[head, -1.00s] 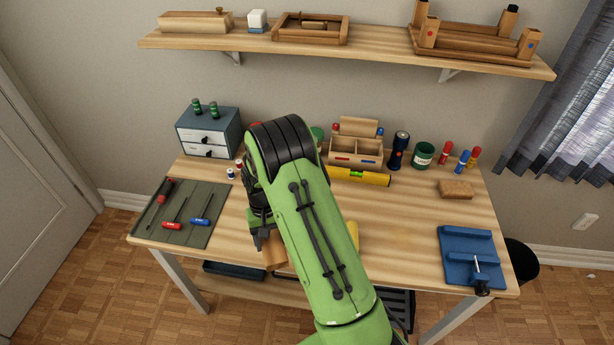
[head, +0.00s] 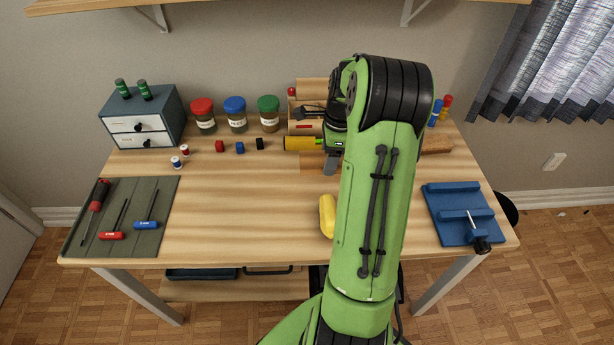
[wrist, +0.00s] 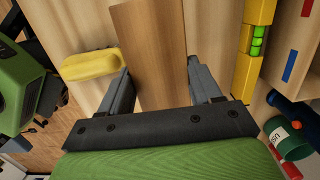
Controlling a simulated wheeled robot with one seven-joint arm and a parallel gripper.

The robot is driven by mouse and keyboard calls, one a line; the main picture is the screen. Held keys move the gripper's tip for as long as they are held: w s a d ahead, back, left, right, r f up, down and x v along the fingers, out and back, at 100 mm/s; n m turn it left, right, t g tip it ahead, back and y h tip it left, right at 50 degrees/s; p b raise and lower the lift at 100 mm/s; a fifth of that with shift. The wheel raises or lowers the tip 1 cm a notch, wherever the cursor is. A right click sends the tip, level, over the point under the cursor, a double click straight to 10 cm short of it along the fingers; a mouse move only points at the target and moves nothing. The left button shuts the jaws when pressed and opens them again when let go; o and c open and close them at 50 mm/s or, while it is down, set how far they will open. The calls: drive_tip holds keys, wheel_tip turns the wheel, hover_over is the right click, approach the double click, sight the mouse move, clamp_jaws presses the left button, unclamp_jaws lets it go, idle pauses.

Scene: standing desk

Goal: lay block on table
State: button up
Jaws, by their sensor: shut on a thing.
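The block is a brown wooden piece (wrist: 150,45) between the two fingers of my gripper (wrist: 159,70) in the wrist view. My gripper is shut on it. In the head view, part of the block (head: 314,164) shows left of my gripper (head: 333,165), just in front of the yellow level (head: 299,143). My arm hides the rest of it. The wooden table (head: 225,205) lies below. I cannot tell whether the block touches the tabletop.
A yellow object (head: 327,216) lies nearer the front edge. A wooden organiser (head: 302,118) stands behind the level. Jars, small colored blocks and a drawer box (head: 145,118) are at back left. A tool mat (head: 140,220) and blue vise (head: 455,205) flank clear table.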

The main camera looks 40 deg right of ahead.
sight(325, 186)
wheel_tip(325, 186, down, 8)
drive_tip(key=b, duration=0.2)
drive_tip(key=shift+f+b, duration=0.1)
drive_tip(key=shift+b, duration=0.25)
drive_tip(key=o, duration=1.1)
drive_tip(key=shift+o, duration=0.2)
